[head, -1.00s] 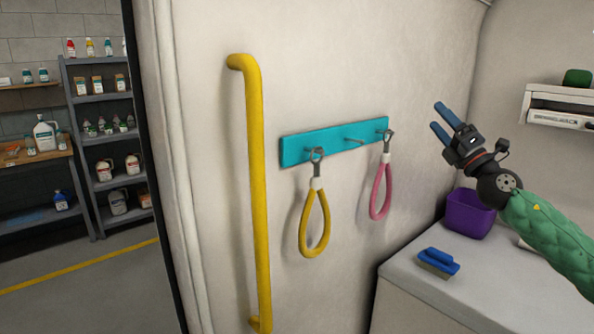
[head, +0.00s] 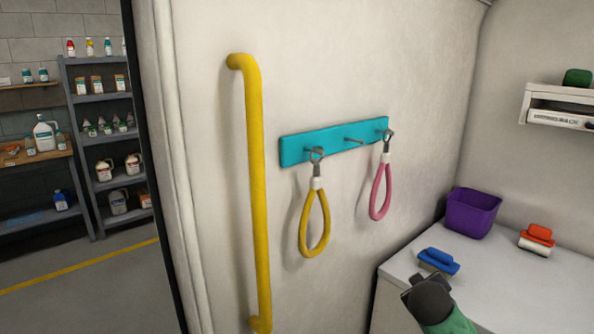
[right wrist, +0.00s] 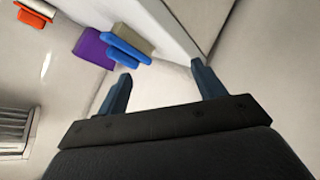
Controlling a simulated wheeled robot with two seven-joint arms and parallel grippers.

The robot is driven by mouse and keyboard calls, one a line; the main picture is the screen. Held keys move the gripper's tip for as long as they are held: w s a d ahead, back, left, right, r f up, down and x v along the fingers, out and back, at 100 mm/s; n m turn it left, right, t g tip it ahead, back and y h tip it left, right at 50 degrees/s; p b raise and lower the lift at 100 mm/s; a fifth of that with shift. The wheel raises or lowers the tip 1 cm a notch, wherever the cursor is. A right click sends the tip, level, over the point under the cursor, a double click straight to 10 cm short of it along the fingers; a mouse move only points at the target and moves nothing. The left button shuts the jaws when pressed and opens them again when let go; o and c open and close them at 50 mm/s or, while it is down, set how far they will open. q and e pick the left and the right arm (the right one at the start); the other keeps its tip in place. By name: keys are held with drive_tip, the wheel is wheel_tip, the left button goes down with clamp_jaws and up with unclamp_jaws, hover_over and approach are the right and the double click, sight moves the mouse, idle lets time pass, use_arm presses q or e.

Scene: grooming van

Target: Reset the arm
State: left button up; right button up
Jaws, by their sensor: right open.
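My right gripper (right wrist: 160,88) is open in the right wrist view, with its two blue fingers apart and nothing between them. In the head view only a part of my right arm shows at the bottom right, in front of the white counter (head: 500,290); its fingers are not visible there. My left gripper is not in view. A yellow loop (head: 314,228) and a pink loop (head: 380,192) hang from pegs on the teal rack (head: 330,143). The rack's middle peg is bare.
A blue brush (head: 440,261), a purple bin (head: 472,212) and a red brush (head: 537,238) are on the counter. A yellow grab rail (head: 256,190) stands out from the wall. A small white shelf (head: 560,105) is at the right.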

drive_tip(key=s+a+f+g+y, duration=0.2)
drive_tip(key=s+a+f, duration=0.25)
drive_tip(key=f, duration=0.25)
drive_tip(key=s+a+f+g+y, duration=0.1)
drive_tip(key=s+a+f+g, duration=0.15)
drive_tip(key=s+f, duration=0.4)
drive_tip(key=s+a+f+m+g+y, duration=0.1)
drive_tip(key=s+a+f, duration=0.2)
drive_tip(key=s+f, duration=0.4)
drive_tip(key=s+a+f+g, duration=0.2)
drive_tip(key=s+f, duration=0.5)
drive_tip(key=s, duration=0.5)
drive_tip(key=s+a+f+m+g+y, duration=0.1)
drive_tip(key=s+a+f, duration=0.4)
drive_tip(key=s, duration=0.5)
wheel_tip(320, 180, down, 2)
drive_tip(key=shift+s+f+m+g+y, duration=0.2)
drive_tip(key=shift+s+m+g+y, duration=0.15)
drive_tip(key=shift+g, duration=0.3)
